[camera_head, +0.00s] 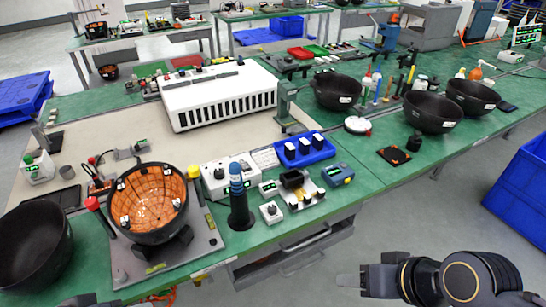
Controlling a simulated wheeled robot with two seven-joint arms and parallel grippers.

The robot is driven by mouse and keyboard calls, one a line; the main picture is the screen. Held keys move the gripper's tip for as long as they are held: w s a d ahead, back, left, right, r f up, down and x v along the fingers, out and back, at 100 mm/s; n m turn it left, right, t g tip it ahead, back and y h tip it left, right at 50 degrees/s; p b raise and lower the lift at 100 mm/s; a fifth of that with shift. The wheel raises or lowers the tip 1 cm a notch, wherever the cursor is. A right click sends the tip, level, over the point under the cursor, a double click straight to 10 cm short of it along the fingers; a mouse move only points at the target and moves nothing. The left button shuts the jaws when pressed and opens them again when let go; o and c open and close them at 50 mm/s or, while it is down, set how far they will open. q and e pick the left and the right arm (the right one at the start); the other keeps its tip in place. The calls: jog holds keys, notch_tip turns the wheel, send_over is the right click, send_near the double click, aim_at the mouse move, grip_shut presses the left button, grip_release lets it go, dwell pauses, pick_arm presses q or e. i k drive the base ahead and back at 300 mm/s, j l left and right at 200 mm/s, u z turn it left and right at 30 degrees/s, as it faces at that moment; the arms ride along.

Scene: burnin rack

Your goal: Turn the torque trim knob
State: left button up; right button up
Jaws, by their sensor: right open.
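A small white box with a dark round knob (271,212) sits near the front edge of the green bench. A larger white box with a dark knob (219,173) stands behind it to the left. I cannot tell which of them is the torque trim knob. My right gripper (352,281) is open and empty at the lower right, in front of the bench and apart from both knobs. It points left. My left gripper does not show; only a dark sliver, too small to identify, lies at the bottom left edge.
A black bowl with an orange lining (151,203) stands on a grey plate at the left. A dark cylinder with a blue top (239,205) stands beside the small knob box. A blue tray (304,152) and black bowls (433,112) lie farther back. An open drawer (290,250) juts below the bench.

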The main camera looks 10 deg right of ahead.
aim_at(272, 209)
jog(key=l+u, duration=0.15)
jog(key=u, duration=0.2)
jog(key=i+l+u, duration=0.1)
jog(key=u, duration=0.25)
jog(key=l+u, duration=0.35)
jog(key=j, duration=0.1)
